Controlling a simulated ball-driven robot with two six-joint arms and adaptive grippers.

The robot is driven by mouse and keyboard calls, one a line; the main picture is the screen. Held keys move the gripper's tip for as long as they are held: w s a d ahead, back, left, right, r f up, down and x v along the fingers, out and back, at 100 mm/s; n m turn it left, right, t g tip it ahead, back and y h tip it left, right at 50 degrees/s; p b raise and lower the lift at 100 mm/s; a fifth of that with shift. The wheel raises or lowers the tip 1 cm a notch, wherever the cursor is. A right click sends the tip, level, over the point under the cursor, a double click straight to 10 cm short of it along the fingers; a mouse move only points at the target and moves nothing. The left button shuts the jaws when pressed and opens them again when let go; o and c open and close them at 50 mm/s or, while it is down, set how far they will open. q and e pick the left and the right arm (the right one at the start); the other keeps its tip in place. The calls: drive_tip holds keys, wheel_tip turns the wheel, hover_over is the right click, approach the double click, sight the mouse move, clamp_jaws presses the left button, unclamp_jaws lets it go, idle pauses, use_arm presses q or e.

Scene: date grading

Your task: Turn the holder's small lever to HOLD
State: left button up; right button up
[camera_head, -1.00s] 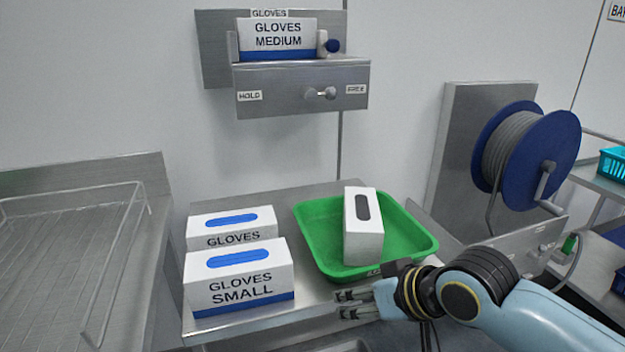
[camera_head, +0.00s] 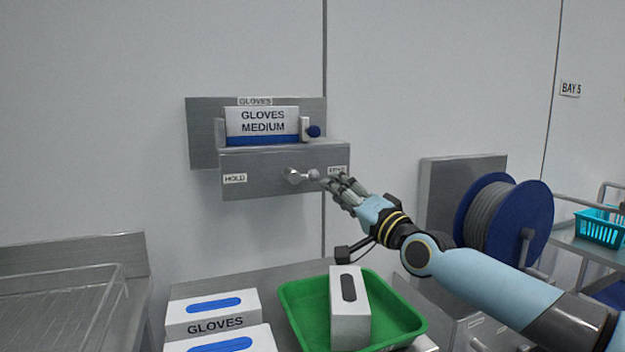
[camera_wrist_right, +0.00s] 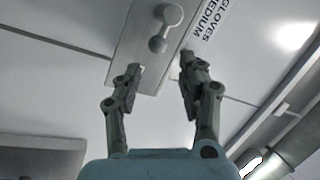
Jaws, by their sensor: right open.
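The glove holder (camera_head: 250,185) is a grey metal box on the wall, with a box labelled GLOVES MEDIUM (camera_head: 262,122) in it. Its front has a HOLD label (camera_head: 235,178) at the left and a FREE label at the right, partly covered by my gripper. The small lever (camera_head: 300,176) has a round knob and points right, toward FREE. My right gripper (camera_head: 332,182) is open beside the knob, on its right. In the right wrist view, the lever (camera_wrist_right: 165,28) shows beyond and between the open fingers (camera_wrist_right: 160,65). My left gripper is not in view.
Below the holder, a green tray (camera_head: 300,310) holds a white box (camera_head: 350,315). White glove boxes (camera_head: 212,312) stand left of it. A blue cable reel (camera_head: 530,215) is at the right. The wall around the holder is clear.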

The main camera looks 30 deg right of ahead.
sight(316, 179)
drive_tip(key=b+x, duration=0.1)
drive_tip(key=x, duration=0.1)
drive_tip(key=b+x, duration=0.2)
drive_tip(key=x, duration=0.1)
drive_tip(key=b+x, duration=0.1)
drive_tip(key=x, duration=0.1)
drive_tip(key=shift+w+f+b, duration=0.25)
drive_tip(key=shift+w+b, duration=0.05)
drive_tip(key=shift+w, duration=0.2)
drive_tip(key=shift+w+a+r, duration=0.1)
drive_tip(key=shift+w+r, duration=0.2)
drive_tip(key=shift+w, duration=0.35)
clamp_jaws()
